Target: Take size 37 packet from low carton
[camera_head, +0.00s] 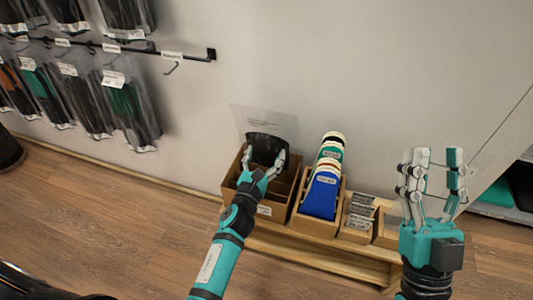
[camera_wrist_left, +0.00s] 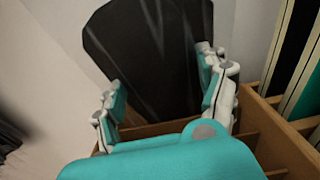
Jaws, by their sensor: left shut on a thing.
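A low brown carton (camera_head: 232,190) with inner dividers stands on a wooden bench by the wall. A black packet (camera_head: 266,147) with a clear upper sleeve stands upright at the carton's back; in the left wrist view the black packet (camera_wrist_left: 150,60) fills the middle. My left gripper (camera_head: 264,160) is over the carton, its fingers on either side of the packet, shut on it. The same gripper (camera_wrist_left: 165,95) shows in the wrist view. The packet's lower end is hidden by the hand, and I cannot read its size. My right gripper (camera_head: 432,175) is raised, empty and open at the right.
Right of the carton stands a box of coloured insoles (camera_head: 322,190), then a small wooden box with grey pieces (camera_head: 360,212). Packets hang from a wall rail (camera_head: 130,47) at upper left. The wooden bench (camera_head: 300,255) has floor before it.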

